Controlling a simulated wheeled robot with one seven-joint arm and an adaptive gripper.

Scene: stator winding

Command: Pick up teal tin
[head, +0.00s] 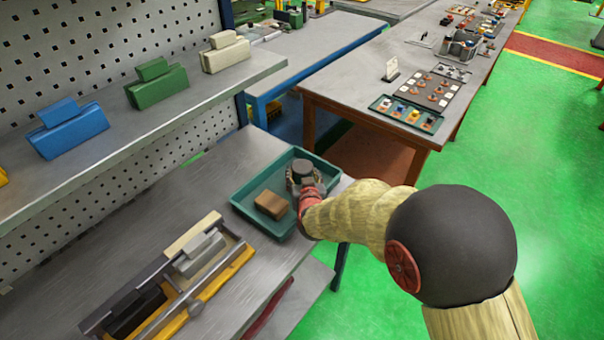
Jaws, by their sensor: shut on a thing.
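A teal tray (241,199) lies on the grey bench at the centre of the head view. My gripper (303,177) is over the tray's right part, its fingers on either side of a dark grey round thing (303,166). It is shut on this thing, which looks like a small tin but does not look teal. Whether it touches the tray floor I cannot tell. A brown block (271,204) lies in the tray to the left of my gripper.
A rack with yellow rails (215,281) holds blocks at the front left. A shelf (205,88) with blue (70,130), green (158,86) and cream (226,54) blocks overhangs the bench. A second table (345,92) stands behind, and green floor (545,170) is clear at right.

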